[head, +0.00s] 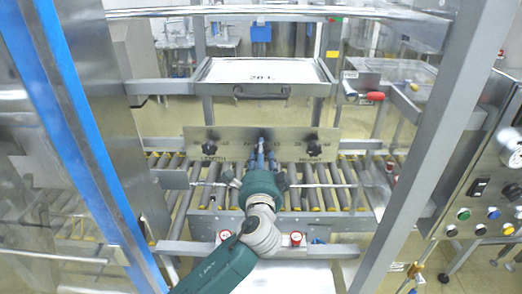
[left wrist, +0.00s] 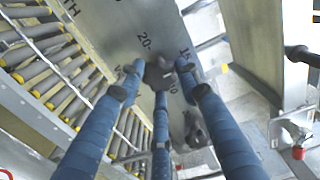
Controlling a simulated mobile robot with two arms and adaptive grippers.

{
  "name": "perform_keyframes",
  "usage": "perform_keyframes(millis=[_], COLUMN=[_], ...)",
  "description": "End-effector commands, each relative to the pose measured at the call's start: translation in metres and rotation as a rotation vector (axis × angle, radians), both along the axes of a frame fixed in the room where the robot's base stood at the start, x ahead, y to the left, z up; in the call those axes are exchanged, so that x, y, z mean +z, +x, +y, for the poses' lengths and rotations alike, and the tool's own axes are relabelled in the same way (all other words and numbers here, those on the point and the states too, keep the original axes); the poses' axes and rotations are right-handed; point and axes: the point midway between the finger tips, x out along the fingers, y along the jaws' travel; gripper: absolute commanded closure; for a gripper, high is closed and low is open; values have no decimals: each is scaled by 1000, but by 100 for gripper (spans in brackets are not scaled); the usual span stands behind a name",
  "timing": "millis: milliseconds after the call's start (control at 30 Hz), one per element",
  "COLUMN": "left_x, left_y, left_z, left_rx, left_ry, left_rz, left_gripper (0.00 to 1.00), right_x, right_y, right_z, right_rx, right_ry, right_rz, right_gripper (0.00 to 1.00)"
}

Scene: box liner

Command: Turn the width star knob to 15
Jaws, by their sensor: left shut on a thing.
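My left gripper (head: 262,150) reaches the middle of the upright metal panel (head: 235,137). In the left wrist view its blue fingers (left wrist: 161,82) are closed around the dark width star knob (left wrist: 158,70). The numbers 20, 15 and 10 are printed on the panel around this knob. The knob's pointer is hidden by the fingers, so I cannot read its setting. In the head view my gripper largely covers the knob. My right gripper is in neither view.
A length knob (head: 210,143) sits to the left on the panel and another black knob (head: 313,145) to the right. Rollers (head: 340,185) lie below the panel. Metal frame posts (head: 425,150) stand at both sides. A control box (head: 490,185) is at right.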

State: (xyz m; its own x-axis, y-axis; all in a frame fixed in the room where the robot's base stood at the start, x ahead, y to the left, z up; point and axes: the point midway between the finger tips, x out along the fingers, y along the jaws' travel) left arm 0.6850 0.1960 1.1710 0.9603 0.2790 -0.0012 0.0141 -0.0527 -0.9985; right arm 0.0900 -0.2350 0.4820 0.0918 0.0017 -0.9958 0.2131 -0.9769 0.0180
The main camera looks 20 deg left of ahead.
Motion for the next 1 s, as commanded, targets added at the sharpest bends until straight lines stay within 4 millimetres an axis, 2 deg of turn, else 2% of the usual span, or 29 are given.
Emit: perform_keyframes(millis=[33, 633, 667, 733, 767, 1000], left_x=[8, 6, 6, 6, 5, 2], left_y=[1, 1, 1, 1, 1, 0], left_z=[-3, -3, -3, -3, -3, -2], left_rx=[-7, -9, -9, -8, -7, -5], left_ry=[15, 52, 52, 52, 52, 51], left_rz=[-10, 2, 2, 2, 3, 9], left_gripper=[92, 92, 64, 50, 47, 47], right_x=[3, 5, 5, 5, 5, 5], right_y=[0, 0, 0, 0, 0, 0], right_z=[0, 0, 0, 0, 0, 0], right_rx=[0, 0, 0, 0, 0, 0], right_ry=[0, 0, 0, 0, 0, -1], right_rz=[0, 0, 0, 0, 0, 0], right_gripper=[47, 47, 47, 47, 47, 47])
